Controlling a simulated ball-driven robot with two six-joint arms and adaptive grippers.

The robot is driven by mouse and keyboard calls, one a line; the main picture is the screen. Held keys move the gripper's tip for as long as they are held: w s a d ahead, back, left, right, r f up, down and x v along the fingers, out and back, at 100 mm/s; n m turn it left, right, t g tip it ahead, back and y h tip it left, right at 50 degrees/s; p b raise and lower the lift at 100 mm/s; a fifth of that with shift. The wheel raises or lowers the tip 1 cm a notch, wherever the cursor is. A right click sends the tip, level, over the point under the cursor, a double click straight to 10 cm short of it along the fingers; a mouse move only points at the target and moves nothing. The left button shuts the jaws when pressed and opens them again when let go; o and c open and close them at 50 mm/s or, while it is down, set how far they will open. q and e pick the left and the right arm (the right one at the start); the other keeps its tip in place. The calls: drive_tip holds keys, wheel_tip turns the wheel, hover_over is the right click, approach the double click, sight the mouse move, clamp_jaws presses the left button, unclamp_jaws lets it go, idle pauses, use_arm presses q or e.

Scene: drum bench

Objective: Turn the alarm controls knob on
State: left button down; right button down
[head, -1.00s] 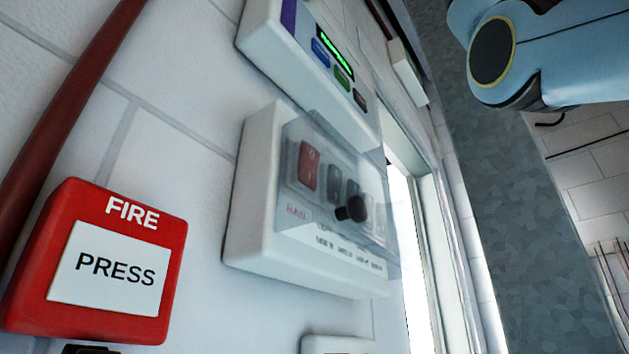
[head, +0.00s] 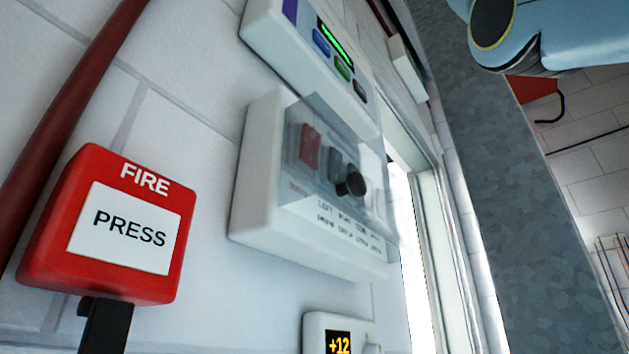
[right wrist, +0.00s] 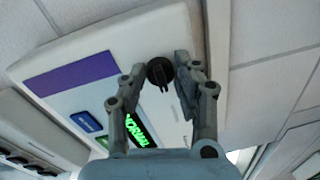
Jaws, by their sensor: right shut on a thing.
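A white panel with a purple strip and a lit green display (right wrist: 136,130) fills much of the right wrist view. The display seems to read NORMAL. A round black knob (right wrist: 160,72) with a raised bar sits near the panel's edge. My right gripper (right wrist: 161,66) is shut on this knob, one finger on each side. The same panel (head: 290,40) shows at the top of the head view, cut off, with its knob out of frame. My left gripper is not in view.
Below that panel is a white box (head: 262,170) with red and grey switches under a clear cover with a black knob (head: 352,184). A red FIRE PRESS box (head: 105,225) is at left. A small +12 display (head: 339,343) is at the bottom. A grey pillar (head: 520,200) stands right.

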drive_tip(key=shift+f, duration=0.1)
idle(0.3)
drive_tip(key=c, duration=1)
unclamp_jaws()
drive_tip(key=shift+w, duration=0.1)
drive_tip(key=v, duration=1.2)
